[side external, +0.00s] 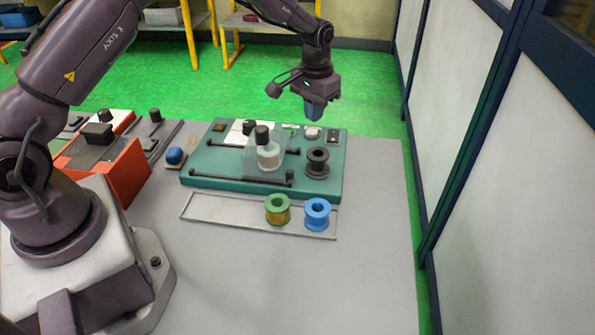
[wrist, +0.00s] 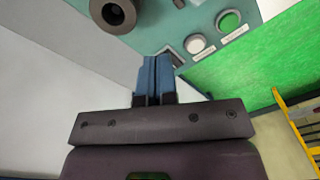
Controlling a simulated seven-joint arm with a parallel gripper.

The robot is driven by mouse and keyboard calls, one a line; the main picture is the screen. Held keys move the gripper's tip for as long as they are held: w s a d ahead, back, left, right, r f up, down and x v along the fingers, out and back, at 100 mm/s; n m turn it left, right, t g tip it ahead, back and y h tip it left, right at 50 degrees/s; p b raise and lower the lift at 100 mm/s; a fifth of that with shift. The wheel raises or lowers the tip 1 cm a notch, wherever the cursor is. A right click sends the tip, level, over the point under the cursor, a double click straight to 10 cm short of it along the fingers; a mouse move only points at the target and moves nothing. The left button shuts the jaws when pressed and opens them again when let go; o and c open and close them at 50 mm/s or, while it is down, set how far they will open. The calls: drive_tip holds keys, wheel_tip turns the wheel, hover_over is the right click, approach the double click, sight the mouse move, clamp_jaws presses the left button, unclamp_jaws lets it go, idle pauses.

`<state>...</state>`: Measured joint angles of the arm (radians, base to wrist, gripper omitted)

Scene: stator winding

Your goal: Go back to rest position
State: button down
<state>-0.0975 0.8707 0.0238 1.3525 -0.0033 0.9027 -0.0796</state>
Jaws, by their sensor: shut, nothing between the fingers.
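My gripper (side external: 314,112) hangs from the arm above the back right part of the teal work board (side external: 215,172) in the side view. Its blue fingers point down and are closed together with nothing between them. In the wrist view the blue fingers (wrist: 154,60) lie side by side, over the board's edge. A black spool (side external: 317,162) stands on the board below and in front of the gripper, apart from it. It also shows at the top left of the wrist view (wrist: 104,14).
A clear guarded station with a white spool (side external: 268,155) sits mid-board. A green spool (side external: 277,213) and a blue spool (side external: 317,218) stand in the tray (side external: 225,213) in front. A green button (wrist: 228,22) is near the board edge. An orange box (side external: 125,175) stands left; the wall (side external: 500,200) is right.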

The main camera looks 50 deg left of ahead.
drive_tip(key=s+d+r+m+t, duration=0.1)
drive_tip(key=s+d+r+t, duration=0.1)
drive_tip(key=s+r, duration=0.9)
drive_tip(key=s+d+r+m+t, duration=0.1)
drive_tip(key=s+d+r+t, duration=0.2)
drive_tip(key=s+r, duration=0.8)
drive_tip(key=shift+s+d, duration=0.45)
drive_tip(key=shift+s, duration=3.8)
